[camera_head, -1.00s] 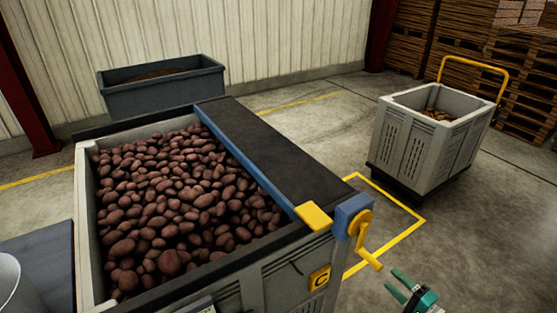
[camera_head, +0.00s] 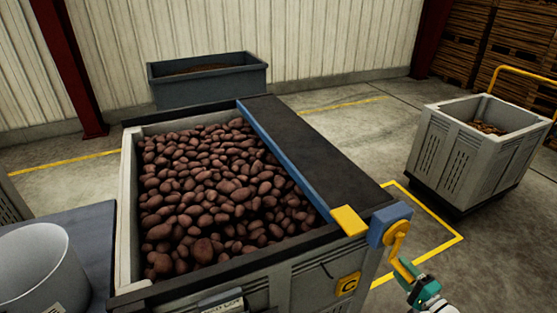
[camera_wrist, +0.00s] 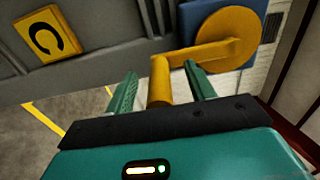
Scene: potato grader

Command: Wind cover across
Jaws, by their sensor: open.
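The dark cover (camera_head: 320,165) lies over the right part of a bin full of potatoes (camera_head: 215,190), with a blue bar (camera_head: 285,160) along its left edge. A yellow block (camera_head: 349,221) sits at the bar's near end. A yellow crank (camera_head: 397,243) on a blue housing (camera_head: 388,222) is at the bin's near right corner, its handle hanging down. My gripper (camera_head: 413,283) is at the handle. In the wrist view my gripper (camera_wrist: 160,92) is open, with the yellow handle (camera_wrist: 159,84) between its two green fingers and a gap visible on each side.
A yellow "C" plate (camera_head: 347,286) is on the bin's front. A grey bin (camera_head: 466,155) on a yellow-handled cart stands at right, a dark tub (camera_head: 207,88) behind. A white bucket (camera_head: 40,265) stands at left. Open floor lies right of the crank.

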